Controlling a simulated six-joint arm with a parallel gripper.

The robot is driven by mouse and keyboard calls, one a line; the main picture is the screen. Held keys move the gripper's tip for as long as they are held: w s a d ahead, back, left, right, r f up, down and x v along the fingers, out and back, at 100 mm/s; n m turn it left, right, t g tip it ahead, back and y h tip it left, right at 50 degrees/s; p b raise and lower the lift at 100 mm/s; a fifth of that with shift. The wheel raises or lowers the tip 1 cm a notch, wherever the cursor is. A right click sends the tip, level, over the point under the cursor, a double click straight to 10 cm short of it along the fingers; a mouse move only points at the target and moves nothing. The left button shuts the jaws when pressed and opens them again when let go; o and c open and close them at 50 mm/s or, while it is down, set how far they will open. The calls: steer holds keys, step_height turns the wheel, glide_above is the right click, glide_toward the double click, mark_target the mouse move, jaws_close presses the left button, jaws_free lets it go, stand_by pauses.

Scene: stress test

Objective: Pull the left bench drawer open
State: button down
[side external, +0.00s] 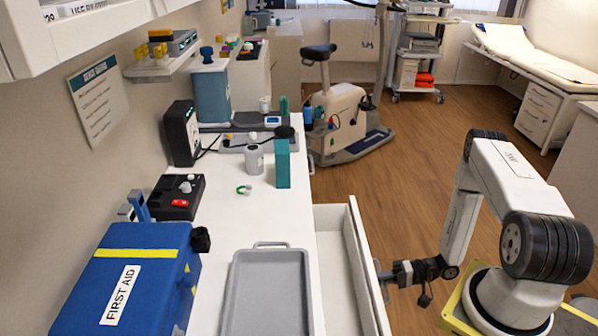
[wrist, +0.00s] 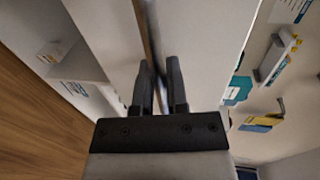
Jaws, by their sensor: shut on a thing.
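The white bench drawer (side external: 369,262) stands pulled out from the right side of the white bench in the side external view. Its inside looks empty where it shows. My gripper (side external: 384,278) is at the outer face of the drawer front, level with the handle. In the wrist view my gripper (wrist: 160,82) has its two dark fingers on either side of a thin metal handle bar (wrist: 150,36) and is shut on it. The handle itself is mostly hidden by the gripper in the side external view.
On the bench lie a grey tray (side external: 268,295), a blue first aid case (side external: 135,275), a white cup (side external: 254,160) and a teal box (side external: 283,165). An exercise bike (side external: 335,110) stands beyond the bench. Wooden floor (side external: 410,165) beyond the drawer is clear.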

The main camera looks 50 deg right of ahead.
steer(key=shift+d, duration=0.2)
steer(key=c, duration=0.7)
jaws_free()
steer(key=shift+a, duration=0.1)
steer(key=shift+o, duration=0.2)
steer(key=shift+w+a, duration=0.1)
steer(key=shift+a, duration=0.1)
